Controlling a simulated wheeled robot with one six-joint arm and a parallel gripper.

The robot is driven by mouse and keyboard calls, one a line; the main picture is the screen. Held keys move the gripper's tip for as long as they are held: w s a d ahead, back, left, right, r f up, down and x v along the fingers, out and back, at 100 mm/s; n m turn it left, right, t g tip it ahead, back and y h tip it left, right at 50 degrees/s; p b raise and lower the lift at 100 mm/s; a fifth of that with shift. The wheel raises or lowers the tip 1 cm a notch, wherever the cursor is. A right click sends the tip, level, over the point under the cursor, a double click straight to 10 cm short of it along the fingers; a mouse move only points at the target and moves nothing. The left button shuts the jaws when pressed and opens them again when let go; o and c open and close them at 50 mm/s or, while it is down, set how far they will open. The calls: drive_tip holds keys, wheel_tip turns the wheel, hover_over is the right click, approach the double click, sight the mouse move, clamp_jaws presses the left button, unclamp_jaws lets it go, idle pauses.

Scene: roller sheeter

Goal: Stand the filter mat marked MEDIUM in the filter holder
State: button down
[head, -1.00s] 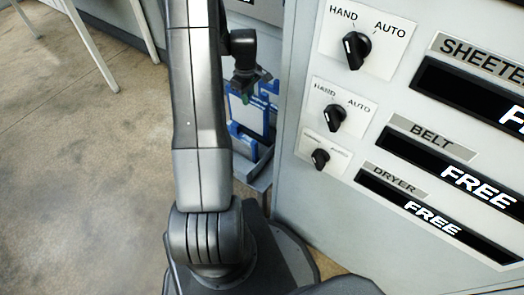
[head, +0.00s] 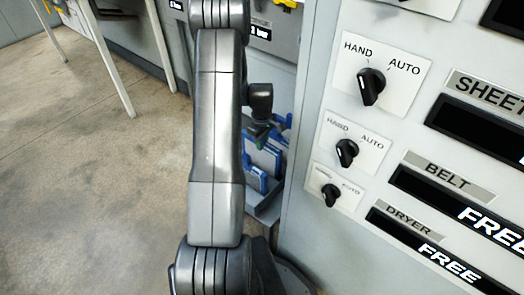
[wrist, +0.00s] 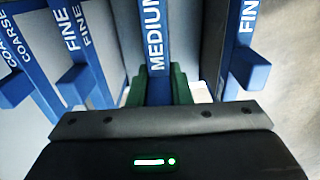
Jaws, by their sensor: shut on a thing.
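The filter mat marked MEDIUM (wrist: 155,35) has a blue edge with white lettering and stands edge-on in the middle of the wrist view. My gripper (wrist: 160,88) has green fingers, one on each side of this blue edge, and is shut on it. In the head view my gripper (head: 258,132) is low beside the grey cabinet, above blue-edged mats (head: 262,162). Those mats are small there and their marks cannot be read. I cannot tell whether the MEDIUM mat is clear of its support. I cannot make out the filter holder for certain.
Blue-edged mats marked COARSE (wrist: 15,50) and FINE (wrist: 80,40) stand left of the MEDIUM mat; another, partly cut off, reads FIN (wrist: 245,45) at right. The cabinet panel (head: 400,140) with its knobs is close right of my arm. Open floor (head: 100,200) lies left.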

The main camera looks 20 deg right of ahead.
sight(261, 153)
drive_tip(key=shift+f, duration=1.6)
drive_tip(key=shift+b, duration=0.3)
drive_tip(key=shift+f, duration=0.2)
drive_tip(key=c, duration=1.3)
unclamp_jaws()
drive_tip(key=r+p, duration=0.1)
drive_tip(key=r, duration=0.3)
drive_tip(key=r+p, duration=0.1)
drive_tip(key=r, duration=0.4)
drive_tip(key=r+p, duration=0.1)
drive_tip(key=r, duration=0.3)
drive_tip(key=shift+w+d+r, duration=0.1)
drive_tip(key=shift+d+r, duration=0.15)
drive_tip(key=shift+r, duration=0.15)
drive_tip(key=f+b, duration=0.1)
drive_tip(key=f, duration=0.3)
drive_tip(key=f+b, duration=0.1)
drive_tip(key=f, duration=0.4)
drive_tip(key=f+b, duration=0.1)
drive_tip(key=f, duration=0.3)
drive_tip(key=shift+a+f, duration=0.2)
drive_tip(key=shift+a, duration=0.05)
